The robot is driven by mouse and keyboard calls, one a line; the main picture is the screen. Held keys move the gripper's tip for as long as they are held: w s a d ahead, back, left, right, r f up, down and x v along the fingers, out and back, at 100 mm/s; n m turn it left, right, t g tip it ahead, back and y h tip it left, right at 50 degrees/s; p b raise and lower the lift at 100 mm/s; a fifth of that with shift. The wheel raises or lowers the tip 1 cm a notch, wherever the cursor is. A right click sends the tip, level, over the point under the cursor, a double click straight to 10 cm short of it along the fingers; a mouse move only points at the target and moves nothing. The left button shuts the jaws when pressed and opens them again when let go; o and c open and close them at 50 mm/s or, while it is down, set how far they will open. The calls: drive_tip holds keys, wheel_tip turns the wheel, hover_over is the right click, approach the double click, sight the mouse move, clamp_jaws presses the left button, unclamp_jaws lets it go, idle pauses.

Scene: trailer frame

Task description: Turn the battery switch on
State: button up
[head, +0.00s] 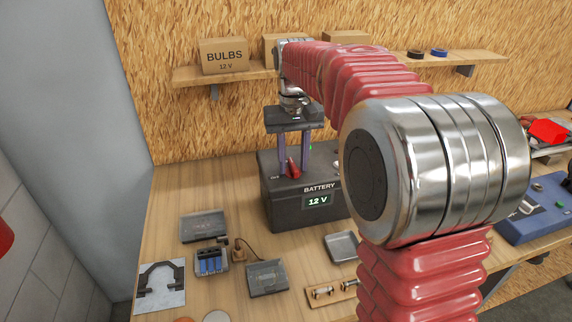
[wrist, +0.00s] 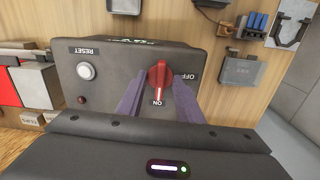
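The dark battery box (head: 285,212) stands on the bench, its front display reading 12 V. Its red switch knob (head: 293,168) is on top; it also shows in the wrist view (wrist: 158,76). The knob's pale mark points at the ON label, with OFF to its right in the wrist view. My gripper (head: 294,168) points down over the box, its two purple fingers apart on either side of the knob. In the wrist view my gripper (wrist: 160,85) appears open around the knob; whether a finger touches it I cannot tell.
A white RESET button (wrist: 86,71) and a dark red lamp (wrist: 82,99) are beside the knob. Grey trays (head: 204,226), a blue fuse block (head: 211,262) and a metal dish (head: 342,247) lie on the bench. A shelf with a BULBS box (head: 224,56) is behind.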

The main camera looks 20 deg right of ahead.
drive_tip(key=shift+r, duration=3)
drive_tip(key=shift+s+a+r, duration=0.1)
drive_tip(key=shift+s+r, duration=0.1)
drive_tip(key=shift+s, duration=0.5)
drive_tip(key=s+a+f+t, duration=0.1)
drive_tip(key=s+f, duration=0.3)
drive_tip(key=s, duration=0.8)
drive_tip(key=s+a+f+t, duration=0.1)
drive_tip(key=s+f+t, duration=0.3)
drive_tip(key=s, duration=0.8)
drive_tip(key=shift+s+f+n+t, duration=0.3)
drive_tip(key=shift+s+f, duration=0.1)
drive_tip(key=shift+f, duration=0.05)
